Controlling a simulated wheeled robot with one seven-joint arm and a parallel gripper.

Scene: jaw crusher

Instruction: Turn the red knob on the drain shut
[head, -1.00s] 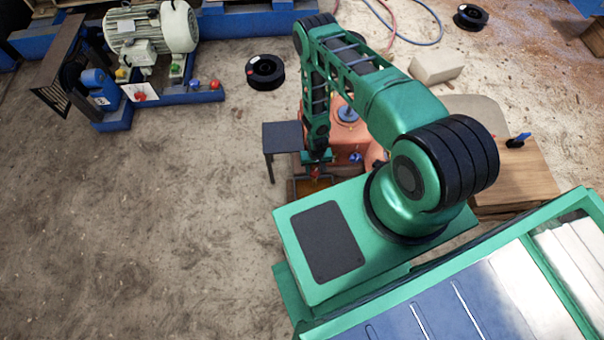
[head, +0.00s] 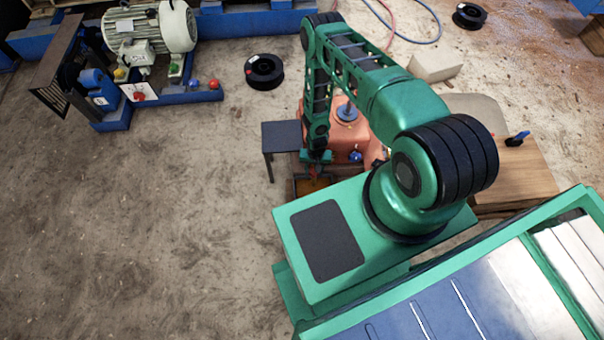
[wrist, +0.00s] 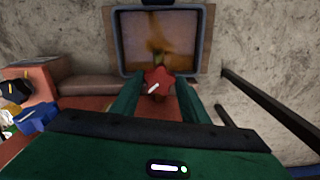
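The red knob (wrist: 156,80) shows in the wrist view between the two green fingers of my gripper (wrist: 158,88). It has a white mark on it. A gap shows between the knob and each finger, so the gripper looks open around or just above it. In the head view my gripper (head: 315,160) points down at the side of the orange-red tank (head: 347,148); the fingertips and knob are too small there to tell contact. The drain's pipe is mostly hidden.
A dark-rimmed tray (wrist: 122,50) with brownish-orange liquid lies just beyond the knob. A small dark table (head: 281,135) stands left of my gripper.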

